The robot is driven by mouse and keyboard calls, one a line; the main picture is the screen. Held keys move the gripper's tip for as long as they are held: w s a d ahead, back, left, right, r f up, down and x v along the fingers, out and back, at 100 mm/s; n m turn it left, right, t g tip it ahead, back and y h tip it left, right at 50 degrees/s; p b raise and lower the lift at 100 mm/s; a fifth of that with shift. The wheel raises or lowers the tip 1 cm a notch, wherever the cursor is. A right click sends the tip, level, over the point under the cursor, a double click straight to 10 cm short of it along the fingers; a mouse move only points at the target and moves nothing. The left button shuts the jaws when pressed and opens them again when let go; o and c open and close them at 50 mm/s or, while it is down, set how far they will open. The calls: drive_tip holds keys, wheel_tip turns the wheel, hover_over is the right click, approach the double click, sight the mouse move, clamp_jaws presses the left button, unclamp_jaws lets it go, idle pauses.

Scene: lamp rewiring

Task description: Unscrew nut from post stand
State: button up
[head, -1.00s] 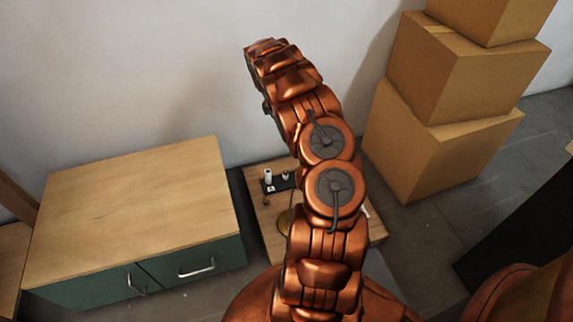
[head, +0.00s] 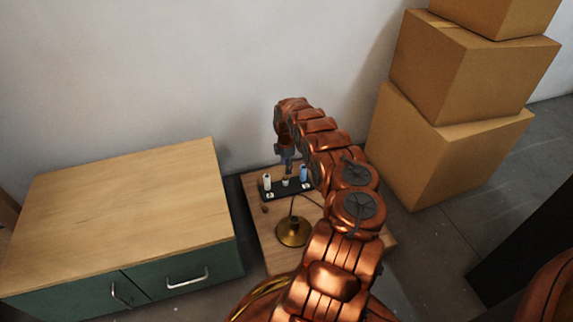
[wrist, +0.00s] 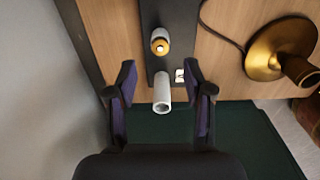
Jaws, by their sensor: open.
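A black post stand (head: 287,190) lies on the low wooden table, with a white post (head: 267,182), a short middle post (head: 286,182) and a blue post (head: 304,173). In the wrist view, the stand (wrist: 182,25) carries a short post with a brass-coloured ring (wrist: 160,42); I cannot tell surely whether this ring is the nut. The hollow white post (wrist: 163,92) shows between the fingers in that view, touching neither. My gripper (wrist: 160,76) is open and empty. In the head view, my gripper (head: 286,160) points down above the stand.
A brass lamp base (head: 293,231) with a dark cord stands in front of the stand on the wooden table (head: 265,240). A green cabinet (head: 120,200) is at the left, stacked cardboard boxes (head: 450,120) at the right. The wall (head: 180,70) is close behind.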

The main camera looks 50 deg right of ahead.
sight(286, 178)
drive_tip(key=shift+f+b, duration=1.1)
drive_tip(key=shift+f, duration=2)
drive_tip(key=shift+c, duration=0.5)
drive_tip(key=shift+s, duration=0.1)
clamp_jaws()
drive_tip(key=shift+r+n+p, duration=0.1)
drive_tip(key=shift+n+p, duration=0.35)
drive_tip(key=shift+n, duration=0.15)
drive_tip(key=n+p, duration=0.1)
drive_tip(key=n, duration=0.5)
drive_tip(key=shift+n, duration=0.4)
